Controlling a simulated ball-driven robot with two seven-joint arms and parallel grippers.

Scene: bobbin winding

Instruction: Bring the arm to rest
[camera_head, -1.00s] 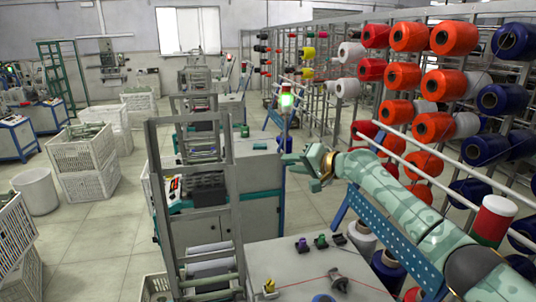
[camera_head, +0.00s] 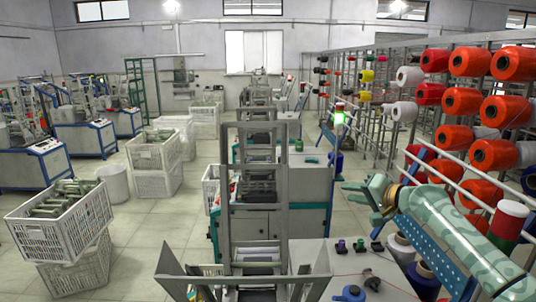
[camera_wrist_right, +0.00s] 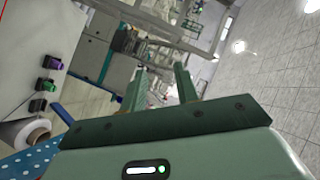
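My right arm, pale green with a patterned sleeve, comes in from the lower right in the head view. Its right gripper (camera_head: 361,209) points left, in the air to the right of the grey machine frame. The two fingers also show in the right wrist view (camera_wrist_right: 160,68), standing apart with nothing between them. The gripper is open and empty. My left gripper is in neither view.
A blue perforated beam (camera_head: 436,253) runs close under my right arm. A white table (camera_head: 335,262) with small coloured parts stands below the gripper.

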